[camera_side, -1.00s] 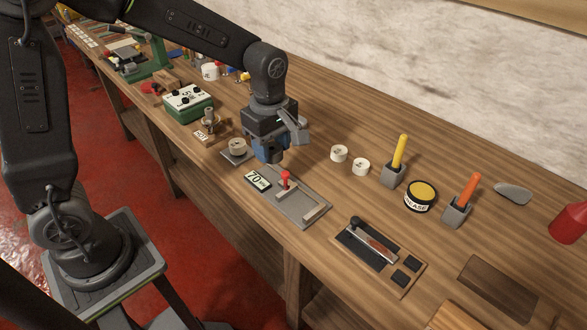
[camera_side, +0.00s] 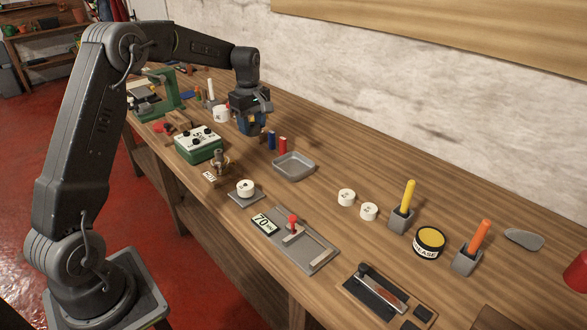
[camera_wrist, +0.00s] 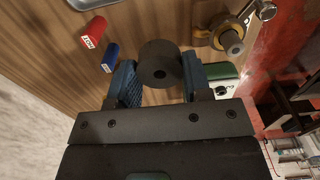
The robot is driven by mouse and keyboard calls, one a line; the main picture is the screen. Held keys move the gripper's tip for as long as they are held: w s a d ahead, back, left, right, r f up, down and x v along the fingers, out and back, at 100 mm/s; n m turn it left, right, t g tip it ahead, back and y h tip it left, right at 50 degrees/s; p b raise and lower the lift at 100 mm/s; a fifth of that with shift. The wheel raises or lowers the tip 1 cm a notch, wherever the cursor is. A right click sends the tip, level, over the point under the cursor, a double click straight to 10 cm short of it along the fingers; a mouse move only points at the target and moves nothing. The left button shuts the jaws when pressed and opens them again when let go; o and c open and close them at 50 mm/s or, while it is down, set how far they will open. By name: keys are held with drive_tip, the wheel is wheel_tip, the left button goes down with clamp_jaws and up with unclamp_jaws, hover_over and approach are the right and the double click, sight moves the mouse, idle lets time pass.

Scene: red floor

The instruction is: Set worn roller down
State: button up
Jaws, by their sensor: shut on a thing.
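The worn roller, a dark grey cylinder with a small centre hole, shows in the wrist view (camera_wrist: 160,62). My gripper (camera_wrist: 158,82) is shut on it, with a blue finger on each side. In the side view my gripper (camera_side: 250,128) hangs above the bench, behind the green box and left of the empty grey tray (camera_side: 294,166). The roller cannot be made out clearly between the fingers there.
Blue (camera_side: 271,140) and red (camera_side: 283,145) cylinders stand between my gripper and the tray. A green box (camera_side: 199,145) and a brass fixture labelled HOT (camera_side: 221,165) are nearer the front edge. White rollers (camera_side: 346,197) stand to the right.

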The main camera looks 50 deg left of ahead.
drive_tip(key=shift+w+d+f, duration=0.15)
drive_tip(key=shift+w+f, duration=0.15)
hover_over(294, 169)
wheel_tip(294, 169, down, 6)
drive_tip(key=shift+f, duration=2.2)
drive_tip(key=o, duration=0.6)
drive_tip(key=shift+f, duration=0.15)
